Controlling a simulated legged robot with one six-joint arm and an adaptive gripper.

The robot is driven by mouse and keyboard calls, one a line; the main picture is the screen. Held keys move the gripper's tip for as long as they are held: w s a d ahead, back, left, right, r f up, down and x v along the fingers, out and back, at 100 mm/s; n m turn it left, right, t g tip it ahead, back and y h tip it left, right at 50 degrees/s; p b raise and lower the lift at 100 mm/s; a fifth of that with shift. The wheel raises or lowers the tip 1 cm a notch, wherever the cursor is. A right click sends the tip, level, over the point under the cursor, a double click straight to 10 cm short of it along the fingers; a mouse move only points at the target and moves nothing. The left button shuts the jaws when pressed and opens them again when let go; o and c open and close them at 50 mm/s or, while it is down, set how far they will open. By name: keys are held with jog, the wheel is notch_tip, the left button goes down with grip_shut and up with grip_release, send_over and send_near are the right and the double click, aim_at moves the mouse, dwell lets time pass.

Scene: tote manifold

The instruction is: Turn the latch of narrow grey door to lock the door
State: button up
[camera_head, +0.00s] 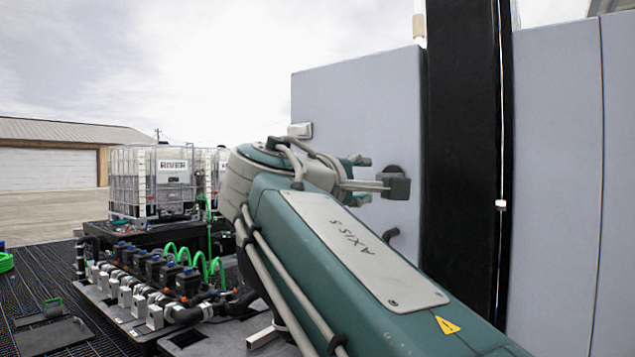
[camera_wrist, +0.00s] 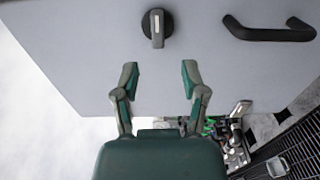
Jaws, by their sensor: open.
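The narrow grey door (camera_head: 350,95) stands in front of me, and its pale face also fills the upper wrist view (camera_wrist: 90,55). The latch (camera_head: 397,182) is a dark round knob with a raised grip bar. In the wrist view the latch (camera_wrist: 157,25) has a light stripe, and its bar points down the picture. My gripper (camera_head: 360,180) is open and empty, with its fingers towards the latch. In the wrist view the open fingertips (camera_wrist: 160,78) sit below the latch, spread wider than its bar. They look apart from it.
A dark pull handle (camera_wrist: 268,30) is right of the latch in the wrist view; part of it (camera_head: 391,234) shows below the latch in the head view. A black post (camera_head: 465,130) stands right of the door. Hoses and valves (camera_head: 165,275) lie at lower left.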

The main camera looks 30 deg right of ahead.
jog(key=v, duration=0.5)
jog(key=shift+s+a, duration=0.1)
jog(key=shift+a, duration=0.25)
jog(key=shift+f, duration=0.15)
jog(key=s+a+f+m+y, duration=0.1)
jog(key=s+a+f+y, duration=0.2)
jog(key=f, duration=1.1)
jog(key=s+a+f+m+g+y, duration=0.1)
jog(key=a+f+y, duration=0.4)
jog(key=f, duration=0.9)
jog(key=s+a+f+m+y, duration=0.2)
jog(key=s+a+f+y, duration=0.2)
jog(key=f+y, duration=0.4)
notch_tip(320, 180, down, 7)
jog(key=shift+s+f+m+y, duration=0.1)
jog(key=shift+s+m+y, duration=0.25)
jog(key=shift+s, duration=0.55)
